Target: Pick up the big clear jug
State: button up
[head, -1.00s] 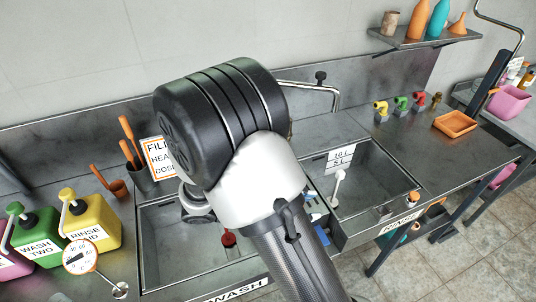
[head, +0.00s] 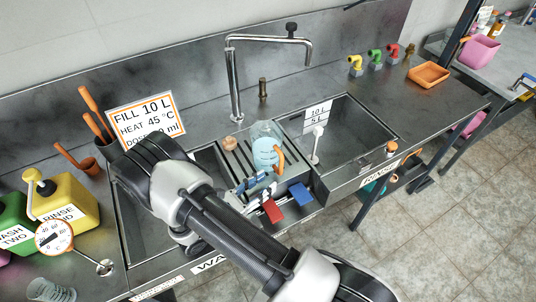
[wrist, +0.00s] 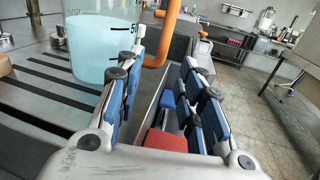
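The big clear jug (head: 265,152) stands on the slatted drain area between the two sinks. It holds pale blue liquid and has an orange handle (head: 279,157) on its right side. In the wrist view the jug (wrist: 100,45) fills the upper left, with the orange handle (wrist: 163,38) just beyond the fingertips. My gripper (head: 262,184) is low in front of the jug, near the front of the drain area. In the wrist view my gripper (wrist: 168,55) is open and empty, its blue-padded fingers apart. Whether a fingertip touches the handle cannot be told.
Red (head: 273,210) and blue (head: 302,194) flat pieces stick out at the counter front below my gripper. A tall faucet (head: 234,80) stands behind. The rinse sink (head: 350,135) is right. A small clear cup (head: 50,290) and yellow jug (head: 68,205) are left.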

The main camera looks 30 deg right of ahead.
aim_at(281, 172)
jog(key=b+x, duration=0.1)
jog(key=x, duration=0.6)
jog(key=shift+d, duration=0.2)
jog(key=shift+c, duration=0.6)
grip_shut()
jog(key=shift+r, duration=0.1)
